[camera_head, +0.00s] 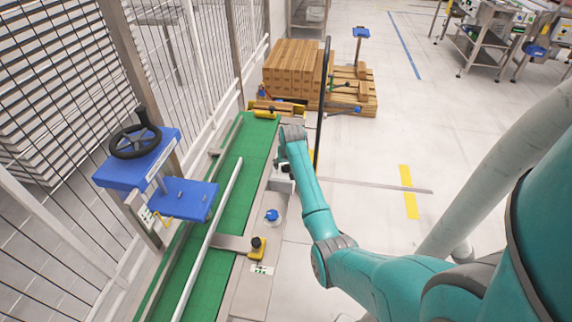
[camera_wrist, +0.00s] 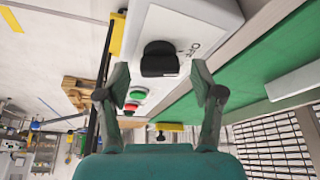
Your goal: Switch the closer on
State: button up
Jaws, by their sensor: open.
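A black rotary knob (camera_wrist: 160,60) sits on the face of a white control box (camera_wrist: 210,15) in the wrist view. Dark lettering that looks like OFF (camera_wrist: 195,48) is printed beside the knob. My gripper (camera_wrist: 161,78) is open, with one finger on each side of the knob in the picture and nothing held. I cannot tell whether the fingers touch it. In the head view the control box (camera_head: 281,187) stands beside the conveyor, partly hidden by my arm. The blue machine with a black handwheel (camera_head: 158,168), likely the closer, stands over the conveyor.
The green conveyor belt (camera_head: 215,205) runs along the fence. Green (camera_wrist: 138,94) and red (camera_wrist: 132,107) buttons sit below the knob in the wrist view. A pallet with stacked brown boxes (camera_head: 293,66) stands behind. Open floor lies to the right.

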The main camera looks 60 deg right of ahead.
jog(key=c, duration=1.1)
jog(key=shift+c, duration=0.2)
jog(key=m, duration=0.2)
jog(key=m+g, duration=0.1)
jog(key=m, duration=0.1)
jog(key=shift+w+m+g+h, duration=0.1)
jog(key=shift+m+g+h, duration=0.2)
jog(key=shift+h, duration=0.1)
jog(key=m+g, duration=0.1)
jog(key=m, duration=0.3)
jog(key=shift+g, duration=0.3)
jog(key=shift+m, duration=0.3)
